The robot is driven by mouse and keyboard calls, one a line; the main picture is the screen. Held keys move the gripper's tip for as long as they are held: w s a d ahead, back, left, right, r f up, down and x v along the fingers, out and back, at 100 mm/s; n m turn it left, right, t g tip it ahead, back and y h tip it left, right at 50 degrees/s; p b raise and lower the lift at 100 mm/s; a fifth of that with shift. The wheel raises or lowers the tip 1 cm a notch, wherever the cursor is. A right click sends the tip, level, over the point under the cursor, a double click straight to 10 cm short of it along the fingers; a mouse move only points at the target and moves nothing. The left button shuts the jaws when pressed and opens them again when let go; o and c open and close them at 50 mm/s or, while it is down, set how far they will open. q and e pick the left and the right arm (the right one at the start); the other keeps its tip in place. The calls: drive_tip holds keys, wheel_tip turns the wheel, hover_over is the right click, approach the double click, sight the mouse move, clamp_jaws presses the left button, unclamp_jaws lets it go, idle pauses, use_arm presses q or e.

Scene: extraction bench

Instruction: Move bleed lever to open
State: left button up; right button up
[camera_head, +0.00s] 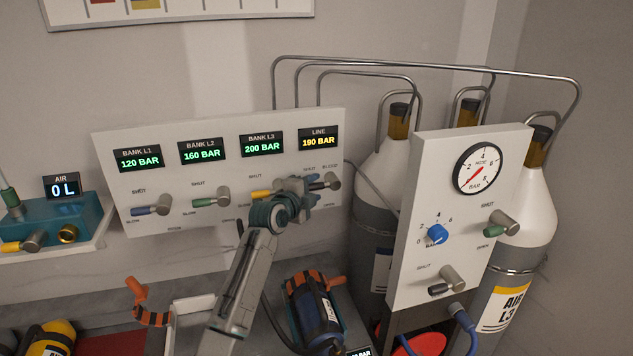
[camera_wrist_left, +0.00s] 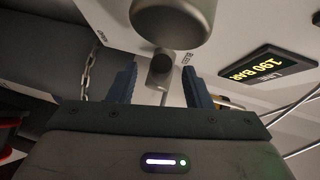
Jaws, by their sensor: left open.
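The bleed lever (camera_head: 331,182) is at the right end of the white bank panel (camera_head: 220,140), below the LINE display. It has a grey round hub and a dark handle that points left. The same lever's handle (camera_wrist_left: 162,62) shows in the left wrist view below its large grey hub (camera_wrist_left: 172,20), next to a BLEED label. My left gripper (camera_head: 312,190) is at the panel by this lever, and its arm hides part of the lettering there. In the wrist view the left gripper (camera_wrist_left: 161,82) is open, with the dark handle end between its blue fingers. I cannot tell whether they touch it.
Green (camera_head: 210,202) and blue (camera_head: 150,210) levers sit left along the panel, with a yellow one (camera_head: 262,194) close beside my gripper. A gauge panel (camera_head: 440,200) and tall cylinders (camera_head: 520,210) stand at right. A small dark cylinder (camera_head: 315,310) lies below.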

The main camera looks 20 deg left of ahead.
use_arm(q)
drive_tip(key=shift+x, duration=1.05)
use_arm(e)
drive_tip(key=shift+r, duration=0.45)
use_arm(q)
clamp_jaws()
drive_tip(key=shift+f+b, duration=0.25)
drive_tip(key=shift+b, duration=0.15)
use_arm(e)
wheel_tip(320, 180, down, 18)
drive_tip(key=w+b, duration=0.2)
drive_tip(key=b, duration=1.6)
use_arm(q)
drive_tip(key=shift+w+d+f+n+t+b, duration=0.15)
drive_tip(key=shift+f+n+t+b, duration=0.25)
drive_tip(key=shift+n+t, duration=0.5)
drive_tip(key=shift+d+f+n+t+b, duration=0.15)
drive_tip(key=shift+f+n+t, duration=0.4)
drive_tip(key=shift+n+t, duration=0.35)
drive_tip(key=shift+w+d+f+n+t+b, duration=0.1)
drive_tip(key=shift+f+n+t+b, duration=0.3)
drive_tip(key=shift+n+t, duration=0.5)
use_arm(e)
drive_tip(key=w+r, duration=0.3)
drive_tip(key=w, duration=0.3)
drive_tip(key=shift+w+a, duration=0.25)
drive_tip(key=shift+w, duration=0.1)
